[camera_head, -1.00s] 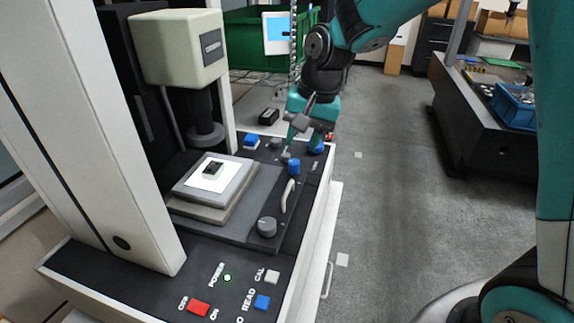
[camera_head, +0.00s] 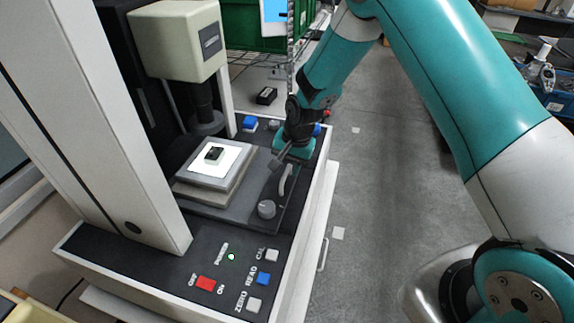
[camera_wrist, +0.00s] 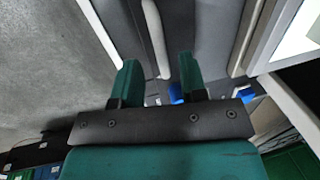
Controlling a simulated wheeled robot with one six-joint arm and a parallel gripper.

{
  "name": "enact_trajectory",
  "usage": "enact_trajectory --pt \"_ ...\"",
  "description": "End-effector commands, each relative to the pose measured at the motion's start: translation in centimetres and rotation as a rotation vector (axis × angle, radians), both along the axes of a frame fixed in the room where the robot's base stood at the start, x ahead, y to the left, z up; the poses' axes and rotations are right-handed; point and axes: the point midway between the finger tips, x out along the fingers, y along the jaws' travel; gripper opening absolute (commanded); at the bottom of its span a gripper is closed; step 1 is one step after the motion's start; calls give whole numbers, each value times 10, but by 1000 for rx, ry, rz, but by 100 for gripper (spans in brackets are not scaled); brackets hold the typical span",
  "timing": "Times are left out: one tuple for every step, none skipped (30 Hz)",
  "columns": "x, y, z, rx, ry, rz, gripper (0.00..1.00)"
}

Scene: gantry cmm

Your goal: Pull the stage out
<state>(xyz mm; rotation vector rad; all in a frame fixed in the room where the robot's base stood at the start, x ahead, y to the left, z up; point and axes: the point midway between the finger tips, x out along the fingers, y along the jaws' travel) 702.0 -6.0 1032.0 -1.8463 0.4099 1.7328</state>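The stage is a dark slab (camera_head: 225,211) low on the measuring machine, carrying a stepped grey platform (camera_head: 187,188) with a white sheet and a small dark block (camera_head: 214,154). A pale curved handle (camera_head: 286,180) stands on its right edge, with a round grey knob (camera_head: 266,209) nearer the front. My gripper (camera_head: 276,161) is at the handle's far end. In the wrist view my gripper (camera_wrist: 158,65) has its two green fingers apart, with the pale handle (camera_wrist: 155,35) showing between them. I cannot tell whether a finger touches it.
A cream probe head (camera_head: 178,45) and black column hang over the platform. A white upright (camera_head: 85,115) rises at left. Red switch (camera_head: 206,283) and blue button (camera_head: 263,279) are on the front panel. Grey floor (camera_head: 370,190) is free to the right.

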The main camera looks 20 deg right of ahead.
Motion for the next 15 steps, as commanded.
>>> enact_trajectory --pt "1 1 -5 0 1 0 39" --pt "1 2 -9 0 1 0 39" --pt "2 3 -13 0 1 0 39" --pt "2 3 -15 0 1 0 39" --pt "2 3 -18 0 1 1 39" --pt "3 4 -20 0 0 1 39" --pt "3 4 -21 0 -2 1 39" --pt "3 4 -22 0 -2 1 39" --pt "3 4 -23 0 -2 1 39" --pt "3 4 -24 0 -2 1 39" --pt "3 4 -24 0 -2 1 39" --pt "3 4 -24 0 -2 1 39" --pt "3 4 -24 0 -2 1 39" --pt "3 4 -24 0 -2 1 39" --pt "3 4 -24 0 -2 1 39"
